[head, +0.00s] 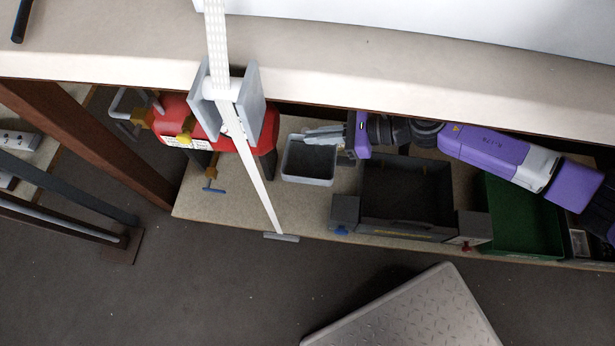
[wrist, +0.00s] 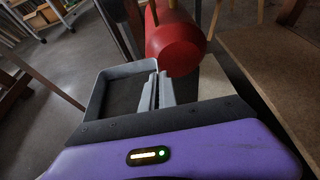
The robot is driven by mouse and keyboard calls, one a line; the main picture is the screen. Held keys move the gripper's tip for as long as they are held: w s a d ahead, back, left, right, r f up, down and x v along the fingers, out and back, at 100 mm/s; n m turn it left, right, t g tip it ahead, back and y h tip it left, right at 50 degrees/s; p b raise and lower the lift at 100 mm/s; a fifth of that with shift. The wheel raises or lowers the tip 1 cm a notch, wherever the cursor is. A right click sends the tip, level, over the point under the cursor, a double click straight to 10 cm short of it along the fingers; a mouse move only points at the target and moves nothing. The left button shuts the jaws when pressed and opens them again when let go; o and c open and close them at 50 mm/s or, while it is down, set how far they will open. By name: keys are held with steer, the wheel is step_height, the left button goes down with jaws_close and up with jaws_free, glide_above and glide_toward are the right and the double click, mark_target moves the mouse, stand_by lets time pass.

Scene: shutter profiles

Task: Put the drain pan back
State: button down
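The drain pan, a small open grey rectangular tray (head: 308,180), is at the lower shelf between a red tank and a black bin. In the wrist view the pan (wrist: 92,100) lies just ahead and left of the fingers. My gripper (head: 322,134) reaches in from the right at the pan's back edge. In the wrist view my gripper (wrist: 157,90) has its two fingers close together with the pan's wall between them. I cannot tell whether the pan rests on the shelf or hangs slightly above it.
The red tank (head: 170,118) stands close left of the pan; it is ahead in the wrist view (wrist: 176,45). A black bin (head: 405,190) and a green bin (head: 520,215) are right. The worktop (head: 400,75) overhangs the shelf (head: 235,205). A white post crosses in front.

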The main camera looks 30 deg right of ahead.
step_height(320, 180, down, 19)
steer(key=b, duration=0.8)
steer(key=shift+r, duration=0.15)
steer(key=shift+f+b, duration=0.35)
steer(key=shift+b, duration=0.2)
steer(key=c, duration=1.7)
jaws_free()
